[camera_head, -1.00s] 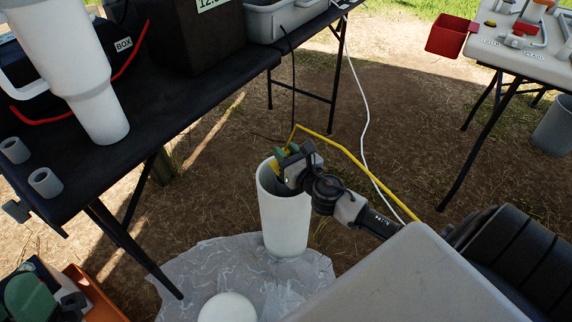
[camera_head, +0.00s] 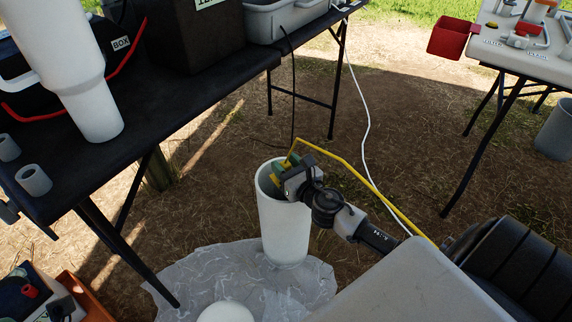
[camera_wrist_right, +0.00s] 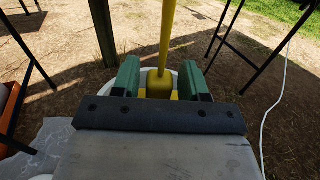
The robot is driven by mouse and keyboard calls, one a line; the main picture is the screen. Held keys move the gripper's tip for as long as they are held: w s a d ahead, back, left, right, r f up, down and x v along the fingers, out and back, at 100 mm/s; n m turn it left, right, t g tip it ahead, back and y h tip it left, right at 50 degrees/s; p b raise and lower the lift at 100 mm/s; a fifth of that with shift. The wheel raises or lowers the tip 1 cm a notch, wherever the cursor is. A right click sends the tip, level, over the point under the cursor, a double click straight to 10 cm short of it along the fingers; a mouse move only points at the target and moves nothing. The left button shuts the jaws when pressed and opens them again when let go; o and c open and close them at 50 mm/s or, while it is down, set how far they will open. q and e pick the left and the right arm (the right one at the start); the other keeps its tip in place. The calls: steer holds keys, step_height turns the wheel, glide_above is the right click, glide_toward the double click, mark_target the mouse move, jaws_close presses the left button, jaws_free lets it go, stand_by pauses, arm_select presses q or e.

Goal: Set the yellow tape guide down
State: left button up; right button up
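My right gripper (camera_head: 283,178) is at the open top of the upright white pipe (camera_head: 284,228). In the right wrist view its green fingers (camera_wrist_right: 160,82) are on both sides of the yellow tape guide (camera_wrist_right: 159,84), which fills the gap between them. A long yellow strip (camera_head: 370,183) rises from the guide, bends, and runs down to the right beside my arm. The guide is over or at the pipe's rim; the gripper hides whether it rests there. My left gripper is not in view.
The pipe stands on a crumpled clear sheet (camera_head: 205,275) with a white round object (camera_head: 226,313) in front. A black table (camera_head: 170,95) is at the left, with an orange crate (camera_head: 85,295) below. A grey table (camera_head: 520,60) is at the far right. A white cable (camera_head: 366,120) crosses the ground.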

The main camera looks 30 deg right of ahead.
steer(key=shift+o, duration=0.6)
steer(key=shift+r, duration=0.1)
